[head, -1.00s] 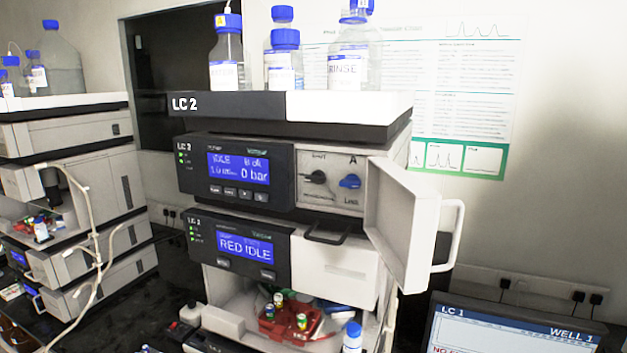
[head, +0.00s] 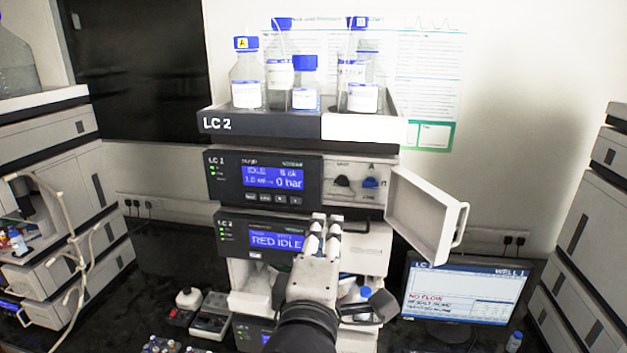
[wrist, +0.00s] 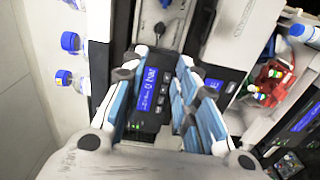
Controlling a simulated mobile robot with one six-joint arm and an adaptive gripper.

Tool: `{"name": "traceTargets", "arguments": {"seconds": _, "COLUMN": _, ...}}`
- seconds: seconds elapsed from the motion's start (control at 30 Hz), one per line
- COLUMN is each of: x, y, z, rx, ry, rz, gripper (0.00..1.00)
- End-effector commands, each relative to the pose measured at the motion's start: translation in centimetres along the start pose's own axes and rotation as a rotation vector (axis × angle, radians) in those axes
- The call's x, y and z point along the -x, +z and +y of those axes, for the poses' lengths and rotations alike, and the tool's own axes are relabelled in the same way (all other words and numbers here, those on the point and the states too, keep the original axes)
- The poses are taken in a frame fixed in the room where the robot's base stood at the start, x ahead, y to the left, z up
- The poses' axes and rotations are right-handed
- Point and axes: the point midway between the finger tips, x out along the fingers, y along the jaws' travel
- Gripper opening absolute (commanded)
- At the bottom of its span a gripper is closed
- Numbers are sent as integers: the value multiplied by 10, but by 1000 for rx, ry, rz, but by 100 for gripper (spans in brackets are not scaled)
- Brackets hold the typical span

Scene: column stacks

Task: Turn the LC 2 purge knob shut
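The LC 2 stack has its name on the front of its bottle tray (head: 260,123). In the head view, the small panel on its upper module carries a black knob (head: 342,185) and a blue knob (head: 370,183). The black knob also shows in the wrist view (wrist: 160,29), beyond my fingertips. Which knob is the purge knob, and its exact angle, I cannot read clearly. My gripper (head: 325,226) is in front of the lower module, below the knobs and apart from them. In the wrist view its fingers (wrist: 163,58) are spread and empty.
The panel's white door (head: 425,208) stands open to the right of the knobs, with a handle. Several bottles stand on top of the stack. A monitor (head: 468,290) stands at lower right. Another stack (head: 45,150) with loose tubing is at left.

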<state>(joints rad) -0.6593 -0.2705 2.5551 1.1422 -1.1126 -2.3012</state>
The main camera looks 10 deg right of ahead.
Motion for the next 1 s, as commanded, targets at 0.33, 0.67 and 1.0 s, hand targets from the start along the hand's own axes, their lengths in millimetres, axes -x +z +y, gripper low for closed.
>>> {"name": "traceTargets", "arguments": {"seconds": 0.33, "x": -38, "y": 6, "z": 0, "rx": 32, "ry": 7, "rz": -27, "gripper": 28}}
{"name": "traceTargets", "arguments": {"seconds": 0.67, "x": -111, "y": 7, "z": 1, "rx": 31, "ry": 7, "rz": -24, "gripper": 28}}
{"name": "traceTargets", "arguments": {"seconds": 1.0, "x": -165, "y": 7, "z": 3, "rx": 29, "ry": 8, "rz": -21, "gripper": 28}}
